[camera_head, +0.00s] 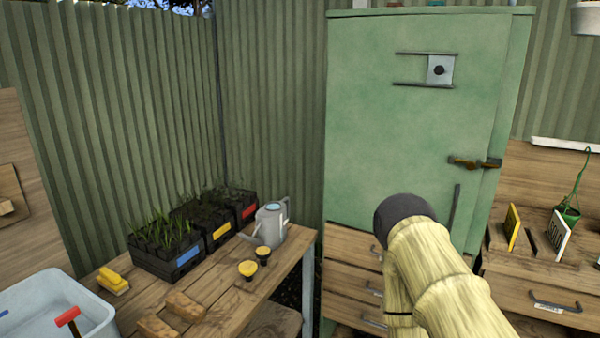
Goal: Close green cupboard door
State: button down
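The green cupboard (420,22) stands at the centre right against the corrugated wall. Its pale green door (385,130) faces me, with a small bracketed plate holding a dark knob (439,70) near the top. A rusty latch (463,162) sits at the door's right edge, beside a matching piece (491,163) on the strip to its right. The door looks shut or nearly so; I cannot tell whether a narrow gap remains. A dark upright handle (454,208) shows lower right. My cream-sleeved arm hides part of the lower door. My gripper is not visible.
Wooden drawers (345,280) sit below the door. A wooden bench (225,285) at left holds black plant trays (165,262), a watering can (270,222) and small pots. A pale tub (50,305) is at lower left. Another drawer unit (525,290) stands at right.

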aim_at(389, 131)
jog(key=k, duration=0.6)
jog(key=z, duration=0.75)
jog(key=i, duration=1.15)
jog(key=z, duration=0.3)
